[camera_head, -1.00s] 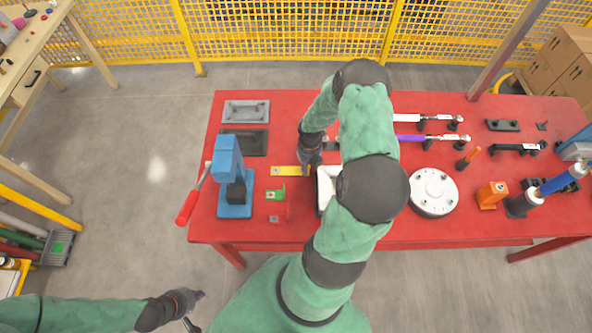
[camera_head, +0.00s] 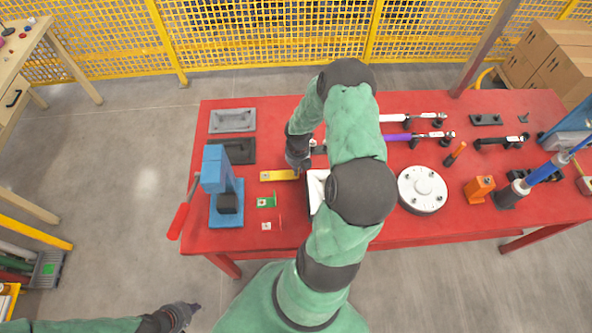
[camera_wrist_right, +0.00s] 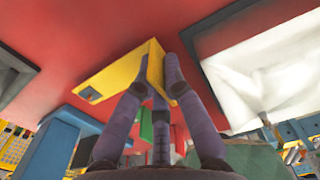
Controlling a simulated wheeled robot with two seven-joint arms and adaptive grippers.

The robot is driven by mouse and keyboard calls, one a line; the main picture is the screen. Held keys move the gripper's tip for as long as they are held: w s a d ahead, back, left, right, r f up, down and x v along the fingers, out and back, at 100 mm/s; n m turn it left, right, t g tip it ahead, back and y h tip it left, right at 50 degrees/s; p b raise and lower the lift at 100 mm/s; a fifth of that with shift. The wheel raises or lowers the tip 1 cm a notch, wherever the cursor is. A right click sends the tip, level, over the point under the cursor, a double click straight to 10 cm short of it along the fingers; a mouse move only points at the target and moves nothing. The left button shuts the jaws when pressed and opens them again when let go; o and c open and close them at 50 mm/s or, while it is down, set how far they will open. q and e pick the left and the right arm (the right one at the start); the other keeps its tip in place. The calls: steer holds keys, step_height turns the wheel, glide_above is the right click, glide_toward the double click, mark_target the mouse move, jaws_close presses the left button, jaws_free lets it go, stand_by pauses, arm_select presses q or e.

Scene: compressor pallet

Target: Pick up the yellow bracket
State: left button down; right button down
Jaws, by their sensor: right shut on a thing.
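The yellow bracket (camera_head: 278,175) is a flat bar on the red table, left of the white tray. It also shows in the right wrist view (camera_wrist_right: 112,80), with an upright plate at one end. My right gripper (camera_head: 298,168) is shut on that end; its fingers (camera_wrist_right: 165,75) press against both sides of the plate in the right wrist view. I cannot tell whether the bracket is clear of the tabletop. My left gripper (camera_head: 193,312) is empty, low in the head view, off the table's front left, with its fingers apart and partly cut off by the frame.
The red table (camera_head: 290,237) also bears a blue press (camera_head: 222,185), a small green bracket (camera_head: 267,201), grey and black trays (camera_head: 232,120) and a white round flange (camera_head: 422,190). The white tray (camera_head: 317,190) is partly hidden by my right arm. Yellow mesh fencing (camera_head: 270,40) stands behind.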

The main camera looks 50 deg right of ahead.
steer(key=s+a+r+p, duration=0.2)
steer(key=s+a+r, duration=0.5)
steer(key=a+r, duration=0.4)
steer(key=shift+s+a+r, duration=0.25)
steer(key=shift+s+a, duration=0.1)
